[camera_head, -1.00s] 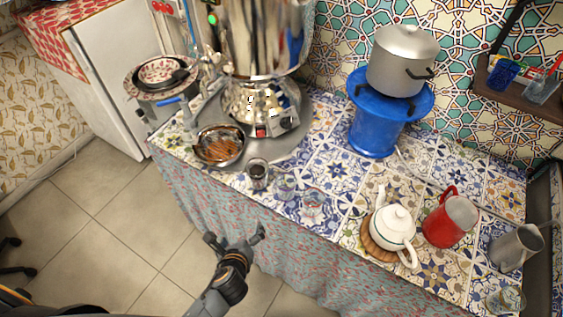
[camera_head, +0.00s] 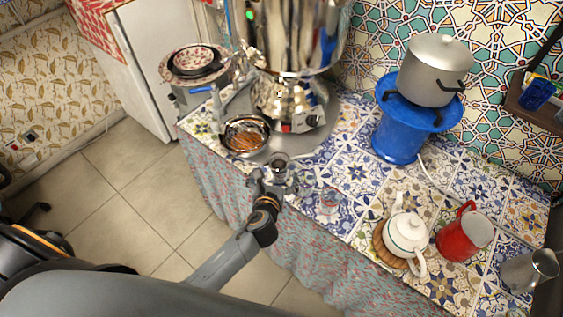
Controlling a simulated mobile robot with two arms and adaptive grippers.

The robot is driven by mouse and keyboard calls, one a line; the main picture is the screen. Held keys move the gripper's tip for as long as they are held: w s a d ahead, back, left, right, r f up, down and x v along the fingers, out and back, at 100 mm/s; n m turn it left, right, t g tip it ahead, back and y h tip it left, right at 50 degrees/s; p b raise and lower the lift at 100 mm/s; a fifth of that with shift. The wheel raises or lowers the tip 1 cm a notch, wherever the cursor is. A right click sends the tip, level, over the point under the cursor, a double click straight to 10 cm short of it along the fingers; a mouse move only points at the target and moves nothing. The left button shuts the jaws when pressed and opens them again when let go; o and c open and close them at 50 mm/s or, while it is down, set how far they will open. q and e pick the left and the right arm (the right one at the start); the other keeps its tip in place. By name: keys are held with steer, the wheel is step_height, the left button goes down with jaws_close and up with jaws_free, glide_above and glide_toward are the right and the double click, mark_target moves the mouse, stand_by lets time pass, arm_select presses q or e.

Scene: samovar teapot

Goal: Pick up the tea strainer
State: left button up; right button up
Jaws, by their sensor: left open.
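I cannot make out the tea strainer for certain. A small dark-topped glass or cup (camera_head: 280,160) stands at the front edge of the tiled counter, below the samovar. A round metal bowl (camera_head: 245,134) with a brownish inside sits to its left, at the samovar's foot. My left gripper (camera_head: 274,177) is open at the counter's front edge, with its fingers just in front of the small glass. The gripper partly hides the glass; I cannot tell whether they touch. My right gripper is not in view.
The tall shiny samovar (camera_head: 286,97) stands behind. A clear glass (camera_head: 328,200) is right of my gripper. Further right are a white teapot (camera_head: 407,233), a red pitcher (camera_head: 465,236) and a grey metal jug (camera_head: 530,269). A blue stand (camera_head: 400,138) carries a pot (camera_head: 435,70).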

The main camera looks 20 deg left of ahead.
mark_target(279, 159)
arm_select(q)
steer(key=x, duration=0.4)
steer(key=shift+w+a+f, duration=0.1)
steer(key=shift+w+f, duration=0.1)
steer(key=shift+w, duration=0.1)
steer(key=shift+s, duration=0.1)
steer(key=c, duration=1.1)
